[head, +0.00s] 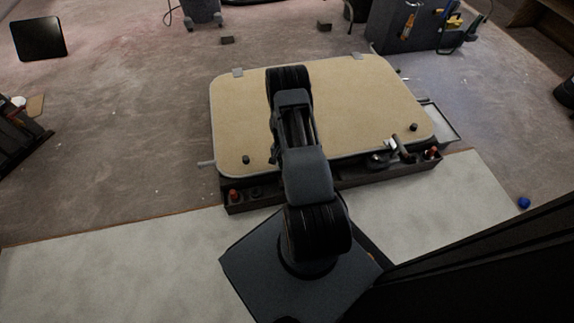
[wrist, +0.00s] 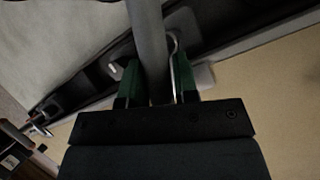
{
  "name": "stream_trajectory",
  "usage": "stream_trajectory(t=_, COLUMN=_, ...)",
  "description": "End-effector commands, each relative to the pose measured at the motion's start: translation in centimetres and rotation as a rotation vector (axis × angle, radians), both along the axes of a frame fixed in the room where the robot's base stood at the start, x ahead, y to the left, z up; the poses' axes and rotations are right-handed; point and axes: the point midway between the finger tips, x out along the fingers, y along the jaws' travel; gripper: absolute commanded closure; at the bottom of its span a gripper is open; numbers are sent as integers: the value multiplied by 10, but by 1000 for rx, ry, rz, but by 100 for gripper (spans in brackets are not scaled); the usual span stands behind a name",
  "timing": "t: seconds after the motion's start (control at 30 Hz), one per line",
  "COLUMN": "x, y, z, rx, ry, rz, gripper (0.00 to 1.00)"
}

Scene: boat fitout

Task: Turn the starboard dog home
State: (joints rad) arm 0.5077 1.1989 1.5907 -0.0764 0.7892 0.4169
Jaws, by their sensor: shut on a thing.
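The tan hatch lid (head: 370,95) with a pale rim lies flat under my arm. It also fills the right of the wrist view (wrist: 275,95). My gripper (wrist: 155,80) has green fingers shut on a grey bar (wrist: 148,35), with one finger on each side. The bar passes over a dark ledge beside the lid's edge; I cannot tell for certain that it is the starboard dog's handle. In the head view my arm hides the gripper and the bar. A silver fitting (head: 392,146) shows at the lid's front right.
A blue ball (head: 524,203) lies at the right.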

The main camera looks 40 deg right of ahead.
Motion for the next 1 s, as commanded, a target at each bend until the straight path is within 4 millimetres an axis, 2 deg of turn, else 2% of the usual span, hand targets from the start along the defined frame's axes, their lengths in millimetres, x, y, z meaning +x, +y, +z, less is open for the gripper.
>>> stream_trajectory(t=0.2, x=4, y=1, z=1, rx=-4, ry=-6, rz=172, gripper=96)
stream_trajectory(t=0.5, x=6, y=4, z=1, rx=-4, ry=-7, rz=325, gripper=96)
stream_trajectory(t=1.0, x=7, y=5, z=1, rx=-5, ry=-9, rz=391, gripper=96)
